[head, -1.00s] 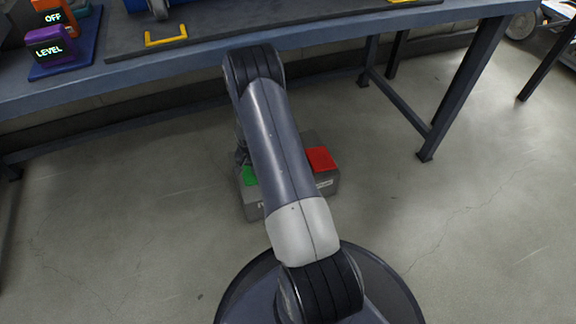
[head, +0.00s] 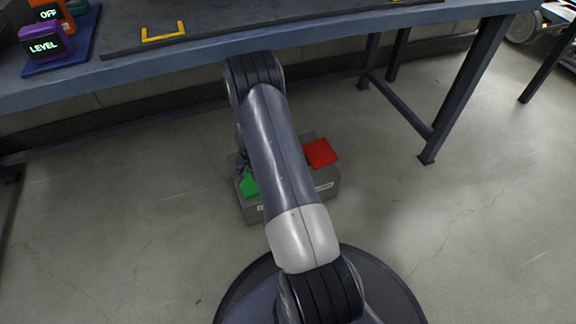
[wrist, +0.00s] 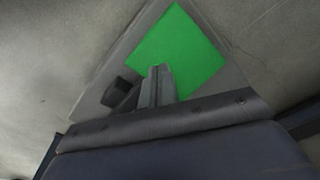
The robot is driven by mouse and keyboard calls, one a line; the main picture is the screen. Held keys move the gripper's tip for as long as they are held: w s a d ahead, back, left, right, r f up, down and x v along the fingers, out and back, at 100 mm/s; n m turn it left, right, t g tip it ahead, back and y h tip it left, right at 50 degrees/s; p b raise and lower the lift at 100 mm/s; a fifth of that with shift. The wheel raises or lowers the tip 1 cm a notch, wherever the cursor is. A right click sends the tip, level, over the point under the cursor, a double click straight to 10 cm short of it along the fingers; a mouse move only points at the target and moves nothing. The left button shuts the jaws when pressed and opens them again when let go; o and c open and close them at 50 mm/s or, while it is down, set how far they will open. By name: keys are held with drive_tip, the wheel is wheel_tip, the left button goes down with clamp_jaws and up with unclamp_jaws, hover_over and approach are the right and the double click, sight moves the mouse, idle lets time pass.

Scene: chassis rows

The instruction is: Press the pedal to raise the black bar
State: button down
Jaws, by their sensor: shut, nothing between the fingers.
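A grey pedal box (head: 253,210) stands on the floor under the bench's front edge. It has a green pedal (head: 249,185) on the left and a red pedal (head: 321,152) on the right. My arm crosses the box between them in the head view and hides its middle. In the wrist view, my gripper (wrist: 158,68) is shut and empty, its tips over the lower edge of the green pedal (wrist: 185,48). I cannot tell whether they touch it. I cannot make out the black bar for certain.
The blue-grey bench (head: 330,28) spans the top, its leg (head: 465,95) at right. On it are a dark board (head: 230,30) with a yellow bracket (head: 163,33), a purple block (head: 44,46) reading LEVEL and one (head: 48,14) reading OFF. Floor on both sides is clear.

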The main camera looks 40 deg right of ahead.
wheel_tip(320, 180, up, 8)
drive_tip(key=s+p, duration=0.2)
drive_tip(key=p, duration=0.2)
drive_tip(key=shift+s+a+f, duration=0.15)
drive_tip(key=shift+s+a, duration=0.05)
drive_tip(key=shift+a, duration=0.2)
drive_tip(key=shift+f, duration=0.15)
drive_tip(key=w+f+b, duration=0.1)
drive_tip(key=f+b, duration=0.1)
drive_tip(key=f, duration=0.1)
drive_tip(key=w+f+b, duration=0.1)
drive_tip(key=f, duration=0.2)
drive_tip(key=w+f+b, duration=0.1)
drive_tip(key=f+b, duration=0.1)
drive_tip(key=f, duration=0.1)
drive_tip(key=shift+d+b, duration=0.35)
drive_tip(key=shift+d, duration=0.05)
drive_tip(key=shift+r+p, duration=0.45)
drive_tip(key=shift+r, duration=0.1)
drive_tip(key=shift+f, duration=0.1)
